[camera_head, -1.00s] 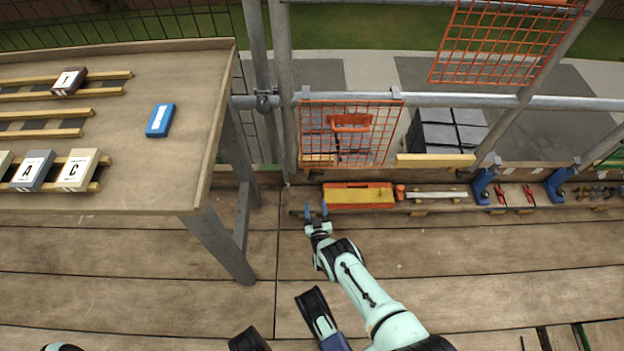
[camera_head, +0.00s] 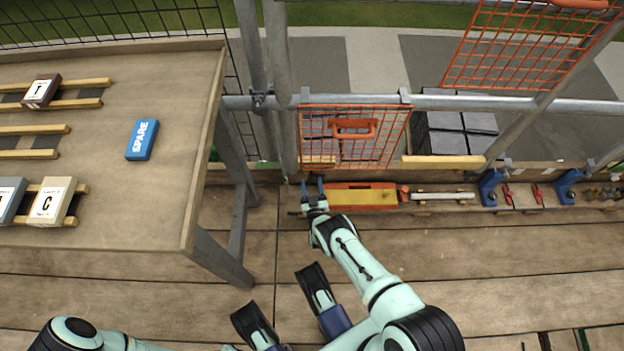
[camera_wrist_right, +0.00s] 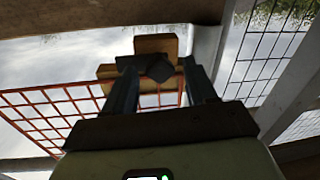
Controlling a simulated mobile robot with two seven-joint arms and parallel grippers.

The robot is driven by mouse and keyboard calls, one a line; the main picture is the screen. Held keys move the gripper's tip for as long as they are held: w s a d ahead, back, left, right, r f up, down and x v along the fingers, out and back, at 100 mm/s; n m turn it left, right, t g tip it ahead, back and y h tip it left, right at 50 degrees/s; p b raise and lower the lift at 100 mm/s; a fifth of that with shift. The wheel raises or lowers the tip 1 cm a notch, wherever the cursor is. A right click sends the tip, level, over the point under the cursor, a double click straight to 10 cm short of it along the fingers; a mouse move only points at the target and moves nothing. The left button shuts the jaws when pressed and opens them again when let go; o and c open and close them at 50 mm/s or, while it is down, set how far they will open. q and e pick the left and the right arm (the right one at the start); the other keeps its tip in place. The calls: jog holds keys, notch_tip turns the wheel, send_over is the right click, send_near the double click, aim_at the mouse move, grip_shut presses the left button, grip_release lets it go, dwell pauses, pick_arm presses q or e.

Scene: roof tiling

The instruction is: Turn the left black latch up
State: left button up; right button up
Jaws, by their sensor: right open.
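In the right wrist view a black latch (camera_wrist_right: 160,68) shows as a small dark block in front of a pale wooden block (camera_wrist_right: 155,45). My right gripper (camera_wrist_right: 163,82) is open, with one finger on each side of the latch; I cannot tell whether either finger touches it. In the head view my right gripper (camera_head: 312,182) reaches the foot of the guardrail, left of the orange toolbox, below the left orange mesh panel (camera_head: 352,137). The latch is too small or hidden to make out there.
The orange toolbox (camera_head: 361,196) lies close to the right of the right gripper. Steel posts (camera_head: 278,90) stand just beyond it. A wooden table (camera_head: 170,190) with lettered tiles and a blue SPARE block (camera_head: 142,140) stands at the left. The plank floor between is clear.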

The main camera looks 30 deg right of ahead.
jog(key=c, duration=1)
jog(key=shift+c, duration=0.2)
